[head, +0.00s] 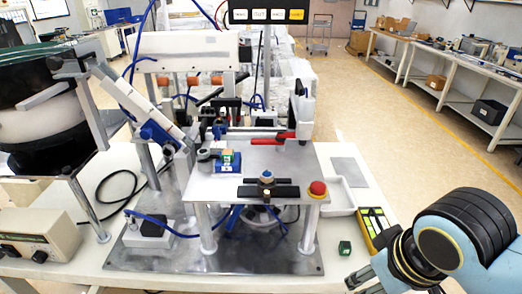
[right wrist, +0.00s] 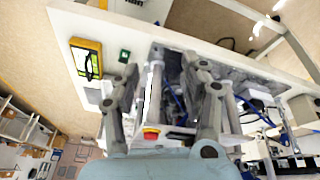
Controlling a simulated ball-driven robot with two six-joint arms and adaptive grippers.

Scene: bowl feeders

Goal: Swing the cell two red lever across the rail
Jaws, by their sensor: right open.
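The red lever (head: 268,141) lies near level at the back of the metal work plate (head: 240,188), next to the rail and below the white upright on the right. In the head view my right gripper (head: 360,278) is low at the right, partly cut off, well in front of and to the right of the lever. In the right wrist view its two fingers (right wrist: 168,88) are spread wide with nothing held between them. I cannot make out the red lever in the right wrist view. My left gripper is not in view.
A red stop button (head: 317,188) sits at the plate's right corner. A black clamp bar (head: 268,192) and a blue block (head: 228,162) are on the plate.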

